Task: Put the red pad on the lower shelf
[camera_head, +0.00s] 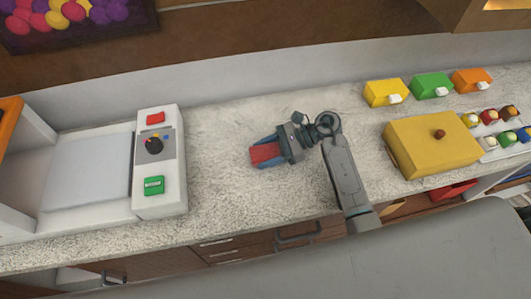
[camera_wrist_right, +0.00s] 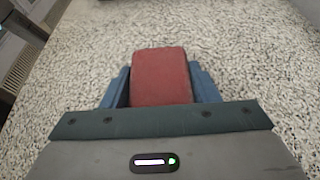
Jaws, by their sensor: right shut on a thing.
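The red pad (camera_head: 265,153) is a small red block between the blue fingers of my right gripper (camera_head: 266,152), over the middle of the speckled counter. In the right wrist view the red pad (camera_wrist_right: 161,77) sits between the two fingers of the right gripper (camera_wrist_right: 162,88), which is shut on it. I cannot tell whether the pad touches the counter. Below the counter front, an open shelf space (camera_head: 405,205) shows at the lower right, partly hidden by a grey surface. My left gripper is not in view.
A white machine with a red and a green button (camera_head: 170,205) stands at the left. A yellow box (camera_head: 430,148) with a brown knob stands right of my arm. Yellow, green and orange holders (camera_head: 432,86) line the back right. Drawers with handles (camera_head: 297,235) are below the counter edge.

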